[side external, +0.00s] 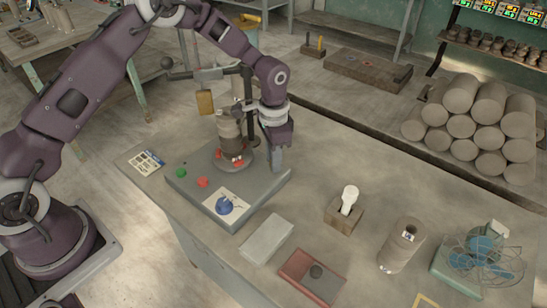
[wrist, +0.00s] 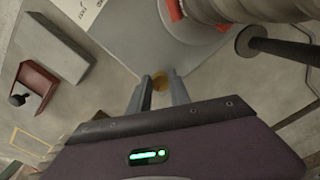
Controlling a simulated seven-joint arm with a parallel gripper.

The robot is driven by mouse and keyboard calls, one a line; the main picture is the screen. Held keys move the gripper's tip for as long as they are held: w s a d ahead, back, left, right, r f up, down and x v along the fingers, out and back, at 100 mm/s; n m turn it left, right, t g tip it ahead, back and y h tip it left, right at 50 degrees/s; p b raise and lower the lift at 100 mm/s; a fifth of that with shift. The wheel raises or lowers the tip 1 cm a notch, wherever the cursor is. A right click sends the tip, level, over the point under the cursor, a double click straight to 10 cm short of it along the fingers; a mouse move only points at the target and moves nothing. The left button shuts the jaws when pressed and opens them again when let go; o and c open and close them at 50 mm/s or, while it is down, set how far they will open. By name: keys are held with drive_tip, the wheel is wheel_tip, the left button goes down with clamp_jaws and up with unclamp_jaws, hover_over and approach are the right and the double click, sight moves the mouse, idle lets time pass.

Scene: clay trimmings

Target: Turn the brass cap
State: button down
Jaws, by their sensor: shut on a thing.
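The brass cap (wrist: 160,81) shows in the wrist view as a small round golden thing between my fingertips, at the edge of a grey base plate (wrist: 140,30). My gripper (wrist: 160,92) is shut on it, with a finger on each side. In the side external view my gripper (side external: 276,165) points down at the far right edge of the grey base (side external: 187,187). The cap is hidden there behind my fingers. How far the cap is turned cannot be told.
On the base stand a clay-coloured cylinder (side external: 229,130) with red parts, a green button (side external: 181,173), a red button (side external: 202,182) and a blue knob (side external: 226,205). A dark post (side external: 249,105) rises close behind my gripper. A grey block (side external: 266,239) lies in front.

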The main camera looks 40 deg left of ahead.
drive_tip(key=c, duration=1.2)
unclamp_jaws()
drive_tip(key=shift+r, duration=0.15)
wheel_tip(320, 180, up, 7)
drive_tip(key=shift+f, duration=0.1)
